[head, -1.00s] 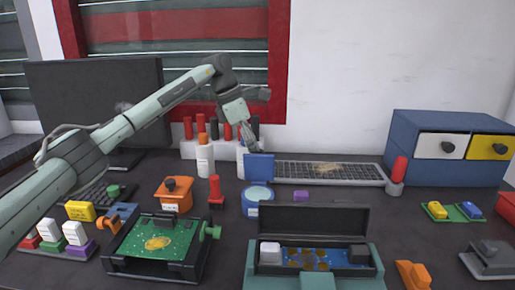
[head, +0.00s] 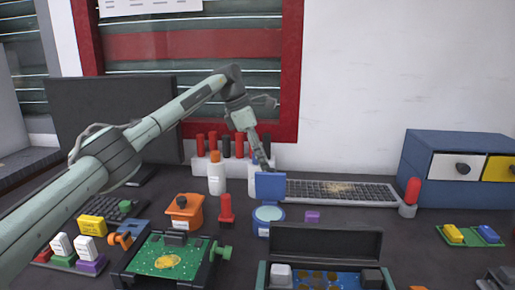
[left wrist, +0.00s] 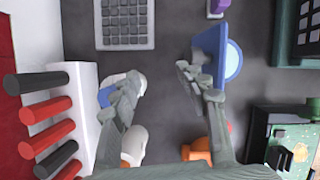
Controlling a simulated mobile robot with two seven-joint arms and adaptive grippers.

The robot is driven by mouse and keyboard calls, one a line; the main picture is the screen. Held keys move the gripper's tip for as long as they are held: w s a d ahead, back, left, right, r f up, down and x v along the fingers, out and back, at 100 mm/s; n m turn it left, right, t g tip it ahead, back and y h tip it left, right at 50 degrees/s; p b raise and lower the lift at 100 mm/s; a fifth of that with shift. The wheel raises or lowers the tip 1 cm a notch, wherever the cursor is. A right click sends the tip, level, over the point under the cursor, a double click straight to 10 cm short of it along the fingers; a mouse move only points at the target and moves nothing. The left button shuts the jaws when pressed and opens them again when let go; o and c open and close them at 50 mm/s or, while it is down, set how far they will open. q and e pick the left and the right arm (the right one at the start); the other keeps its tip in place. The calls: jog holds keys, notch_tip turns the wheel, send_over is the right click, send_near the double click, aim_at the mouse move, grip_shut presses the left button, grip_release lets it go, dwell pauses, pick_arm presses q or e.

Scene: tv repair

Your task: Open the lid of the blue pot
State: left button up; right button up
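The blue pot (head: 268,226) stands on the table near the middle of the head view, with a pale round top. Its blue lid (head: 270,187) stands upright at the pot's back edge, so the pot is open. My left gripper (head: 265,164) is just behind and above the lid, fingers pointing down. In the left wrist view, the gripper (left wrist: 160,78) is open with nothing between its fingers. One finger lies right beside the lid (left wrist: 206,50), overlapping its edge; contact is unclear. The pot (left wrist: 233,62) shows beyond the lid. My right gripper is not in view.
White bottles (head: 216,178) and a rack of red and black handles (head: 204,165) stand behind. A keyboard (head: 340,191) lies right of the lid. An orange pot (head: 185,210) and red piece (head: 226,209) are left. An open black case (head: 326,243) is in front.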

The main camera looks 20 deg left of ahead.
pick_arm(q)
jog(key=shift+w+a+r, duration=0.4)
jog(key=shift+w+a, duration=0.2)
jog(key=shift+w, duration=0.2)
jog(key=shift+w+a+r, duration=0.35)
jog(key=shift+w+a, duration=0.25)
jog(key=shift+w, duration=0.15)
jog(key=s+a+r, duration=0.2)
jog(key=s+a, duration=0.1)
jog(key=a, duration=0.3)
jog(key=s+a+r, duration=0.2)
jog(key=s+a, duration=0.1)
jog(key=a, duration=0.3)
jog(key=shift+a+r, duration=0.3)
